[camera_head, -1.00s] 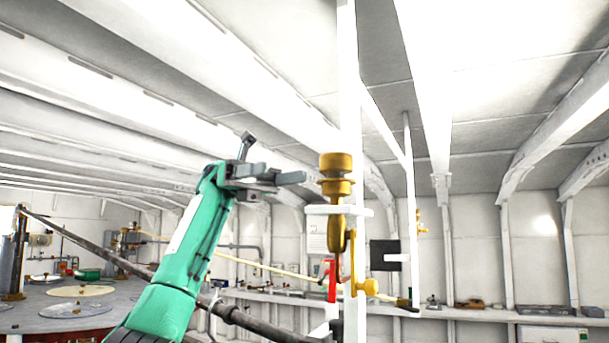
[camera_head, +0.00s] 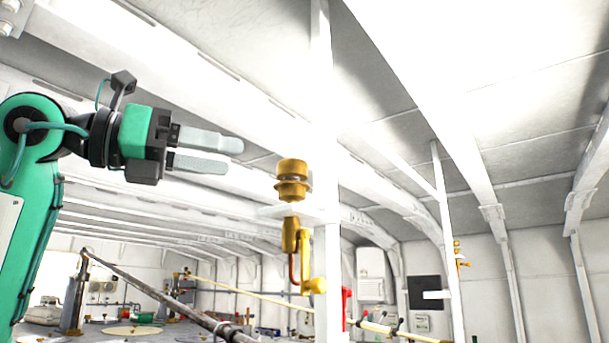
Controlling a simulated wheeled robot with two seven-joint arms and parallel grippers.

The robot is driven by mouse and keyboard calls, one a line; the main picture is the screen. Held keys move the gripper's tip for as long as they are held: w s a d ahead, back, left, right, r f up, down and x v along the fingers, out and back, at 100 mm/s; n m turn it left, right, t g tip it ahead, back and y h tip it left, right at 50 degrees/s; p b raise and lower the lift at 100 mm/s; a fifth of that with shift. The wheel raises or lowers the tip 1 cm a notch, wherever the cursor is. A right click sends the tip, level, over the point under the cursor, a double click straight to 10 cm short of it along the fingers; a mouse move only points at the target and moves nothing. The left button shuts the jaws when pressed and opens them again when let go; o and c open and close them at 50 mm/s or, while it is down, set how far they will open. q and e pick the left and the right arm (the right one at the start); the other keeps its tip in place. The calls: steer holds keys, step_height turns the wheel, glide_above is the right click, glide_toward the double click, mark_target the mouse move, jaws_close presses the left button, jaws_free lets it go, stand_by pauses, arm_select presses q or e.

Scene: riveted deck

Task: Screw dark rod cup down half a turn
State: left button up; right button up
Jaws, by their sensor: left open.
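A brass cup-like fitting (camera_head: 292,180) with a ringed top stands upright on a white bracket (camera_head: 290,211) on the white post. Brass parts (camera_head: 298,255) hang below the bracket. A dark rod (camera_head: 155,292) slants down to the right at the lower left. I cannot tell which cup belongs to the dark rod. My left gripper (camera_head: 231,156) is open and empty, its two pale fingers pointing right. It is up and left of the brass fitting, apart from it. My right gripper is not in view.
The white post (camera_head: 326,130) rises beside the fitting, and another thin post (camera_head: 450,240) stands to the right. A red part (camera_head: 345,306) sits low by the first post. White ceiling beams run overhead. The space between my left fingers and the brass fitting is clear.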

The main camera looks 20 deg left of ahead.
mark_target(302, 180)
arm_select(q)
steer(key=p+x, duration=0.5)
steer(key=x, duration=0.6)
steer(key=shift+w+r, duration=0.1)
steer(key=shift+w, duration=0.15)
steer(key=shift+w+d+p, duration=0.4)
steer(key=shift+w+d, duration=0.1)
steer(key=shift+w, duration=0.05)
steer(key=shift+d, duration=0.1)
steer(key=c, duration=1)
